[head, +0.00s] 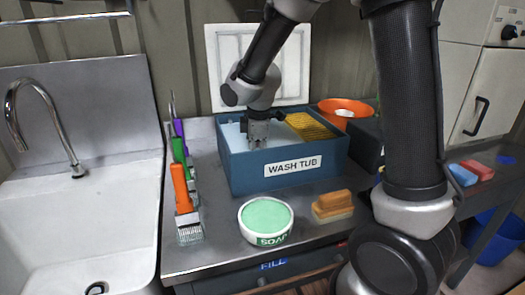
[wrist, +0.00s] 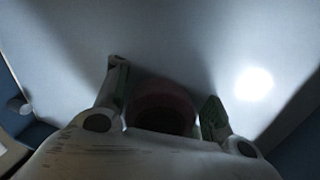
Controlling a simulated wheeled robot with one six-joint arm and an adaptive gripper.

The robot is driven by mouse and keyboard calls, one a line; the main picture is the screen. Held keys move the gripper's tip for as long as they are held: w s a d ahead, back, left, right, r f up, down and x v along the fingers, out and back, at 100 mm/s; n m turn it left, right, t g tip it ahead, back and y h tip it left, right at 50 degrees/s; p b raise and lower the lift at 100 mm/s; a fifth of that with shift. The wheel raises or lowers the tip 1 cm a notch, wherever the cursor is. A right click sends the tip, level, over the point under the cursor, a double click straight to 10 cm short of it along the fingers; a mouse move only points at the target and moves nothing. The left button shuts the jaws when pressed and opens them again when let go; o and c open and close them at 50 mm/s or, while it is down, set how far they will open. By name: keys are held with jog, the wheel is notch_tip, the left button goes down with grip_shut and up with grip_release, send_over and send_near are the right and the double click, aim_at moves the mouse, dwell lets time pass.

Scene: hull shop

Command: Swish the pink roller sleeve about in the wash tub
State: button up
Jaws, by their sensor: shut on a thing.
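The blue wash tub (head: 240,176) with a "WASH TUB" label stands on the steel counter. My gripper (head: 258,142) reaches down into its left part from above. In the wrist view my gripper (wrist: 165,105) is shut on the pink roller sleeve (wrist: 160,108), whose dark, shaded round end shows between the two fingers. Pale water or the tub's light inside surrounds it in the wrist view. The tub's front wall hides the sleeve in the head view, so I cannot tell how deep it sits.
A yellow ribbed grid (head: 310,126) covers the tub's right part. An orange bowl (head: 345,107) is behind right, and a white sink (head: 75,220) is at left.

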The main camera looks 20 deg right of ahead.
jog(key=shift+d, duration=2.25)
jog(key=shift+a, duration=2.25)
jog(key=shift+r, duration=0.1)
jog(key=shift+w+r+v, duration=0.15)
jog(key=shift+w+v, duration=0.4)
jog(key=shift+v, duration=1.8)
jog(key=shift+w+r+v, duration=0.15)
jog(key=shift+w+v, duration=0.45)
jog(key=shift+v, duration=1.75)
jog(key=shift+w+r+v, duration=0.15)
jog(key=shift+w+v, duration=0.4)
jog(key=shift+v, duration=1.85)
jog(key=v, duration=0.2)
jog(key=w+v, duration=0.1)
jog(key=v, duration=0.1)
